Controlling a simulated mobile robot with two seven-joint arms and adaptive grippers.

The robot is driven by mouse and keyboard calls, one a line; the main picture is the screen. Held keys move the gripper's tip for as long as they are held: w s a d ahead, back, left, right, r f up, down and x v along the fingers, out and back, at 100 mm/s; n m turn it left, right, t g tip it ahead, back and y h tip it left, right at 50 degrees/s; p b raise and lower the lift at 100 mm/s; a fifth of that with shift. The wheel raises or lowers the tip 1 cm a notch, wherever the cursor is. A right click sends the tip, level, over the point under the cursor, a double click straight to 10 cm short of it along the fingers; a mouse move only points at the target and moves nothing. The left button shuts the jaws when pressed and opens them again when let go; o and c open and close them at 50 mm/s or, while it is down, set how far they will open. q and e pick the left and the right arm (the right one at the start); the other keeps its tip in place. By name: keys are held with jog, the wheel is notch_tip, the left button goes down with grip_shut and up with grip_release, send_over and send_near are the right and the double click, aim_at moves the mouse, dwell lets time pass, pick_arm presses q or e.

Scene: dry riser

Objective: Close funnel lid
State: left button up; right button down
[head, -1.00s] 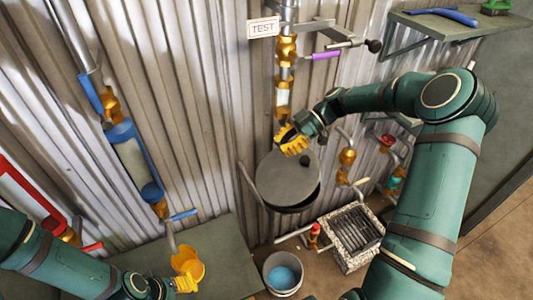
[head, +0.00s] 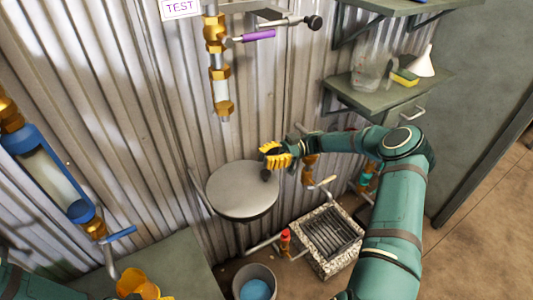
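The funnel lid (head: 238,190) is a round grey disc in the middle of the head view. It lies about flat over the funnel by the corrugated wall, and no dark funnel opening shows around it. My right gripper (head: 272,156) has yellow fingers and is just beyond the lid's far right edge, near a small dark part on that edge. Whether it touches the lid is unclear, and its finger gap is hidden by the angle.
A vertical brass-and-glass pipe (head: 220,90) ends above the lid, with a purple-handled valve (head: 258,35) beside it. A bucket (head: 256,284) and a grated drain box (head: 331,237) stand below.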

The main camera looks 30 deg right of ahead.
jog(key=shift+s+d+f, duration=0.1)
jog(key=shift+d+f, duration=0.2)
jog(key=shift+f, duration=0.65)
jog(key=shift+d+f, duration=0.3)
jog(key=shift+f, duration=0.65)
jog(key=shift+f, duration=0.1)
